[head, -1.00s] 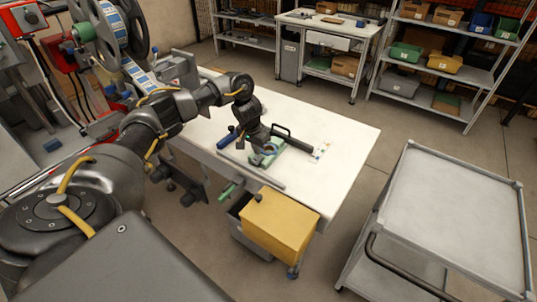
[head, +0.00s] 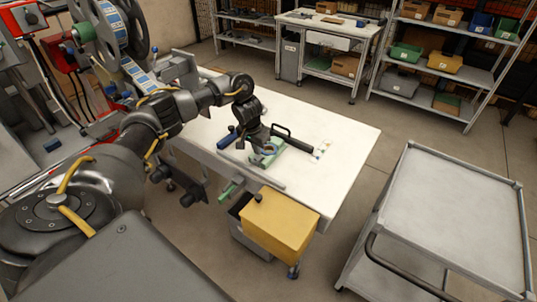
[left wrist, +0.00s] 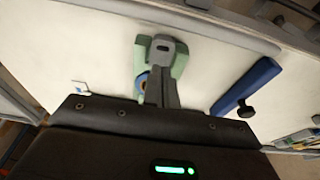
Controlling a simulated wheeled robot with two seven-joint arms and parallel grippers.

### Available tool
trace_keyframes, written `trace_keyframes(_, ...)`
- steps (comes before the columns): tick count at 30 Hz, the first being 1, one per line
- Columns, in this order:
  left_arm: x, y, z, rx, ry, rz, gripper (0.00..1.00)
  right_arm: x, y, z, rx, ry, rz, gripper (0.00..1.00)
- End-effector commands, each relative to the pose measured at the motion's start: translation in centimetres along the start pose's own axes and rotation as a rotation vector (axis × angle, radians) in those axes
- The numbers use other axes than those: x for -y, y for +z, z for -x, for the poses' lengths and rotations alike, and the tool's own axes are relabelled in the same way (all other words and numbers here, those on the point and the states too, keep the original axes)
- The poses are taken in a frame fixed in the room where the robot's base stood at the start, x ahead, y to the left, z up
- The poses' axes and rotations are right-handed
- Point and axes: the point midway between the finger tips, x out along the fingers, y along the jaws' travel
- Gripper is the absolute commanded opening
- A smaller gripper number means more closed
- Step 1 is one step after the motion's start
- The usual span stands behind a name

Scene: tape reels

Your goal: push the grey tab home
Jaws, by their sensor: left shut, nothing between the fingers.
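A light green fixture (head: 265,157) with a small blue round part stands on the white worktable (head: 345,135). My left gripper (head: 263,146) is over this fixture, shut and empty. In the left wrist view the grey shut fingers (left wrist: 162,60) reach over the green fixture (left wrist: 180,62), and a blue and orange round part (left wrist: 142,84) shows beside them. The fingers hide the middle of the fixture. I cannot make out the grey tab apart from the fingers, nor whether they touch it. My right gripper is not in view.
A blue-handled tool (left wrist: 246,86) lies beside the fixture. A black handle (head: 293,140) and a small marked card (head: 321,151) are on the table's right part. A yellow box (head: 280,225) stands by the front edge. A grey cart (head: 455,215) stands at right.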

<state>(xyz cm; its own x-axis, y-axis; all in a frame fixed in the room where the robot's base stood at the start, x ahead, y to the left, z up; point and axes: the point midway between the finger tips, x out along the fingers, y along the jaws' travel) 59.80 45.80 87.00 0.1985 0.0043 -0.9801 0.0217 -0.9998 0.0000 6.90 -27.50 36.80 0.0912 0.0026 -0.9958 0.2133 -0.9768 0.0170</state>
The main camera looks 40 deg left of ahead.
Motion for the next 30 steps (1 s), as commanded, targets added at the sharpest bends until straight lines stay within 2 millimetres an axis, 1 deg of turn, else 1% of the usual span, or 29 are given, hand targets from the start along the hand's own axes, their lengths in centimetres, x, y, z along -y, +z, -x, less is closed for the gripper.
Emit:
trace_keyframes(11,0.0,0.0,-0.1,0.0,0.0,0.0,0.0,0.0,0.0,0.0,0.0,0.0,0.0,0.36)
trace_keyframes(30,0.0,0.2,-1.0,0.0,0.0,0.0,0.0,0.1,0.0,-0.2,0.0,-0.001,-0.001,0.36)
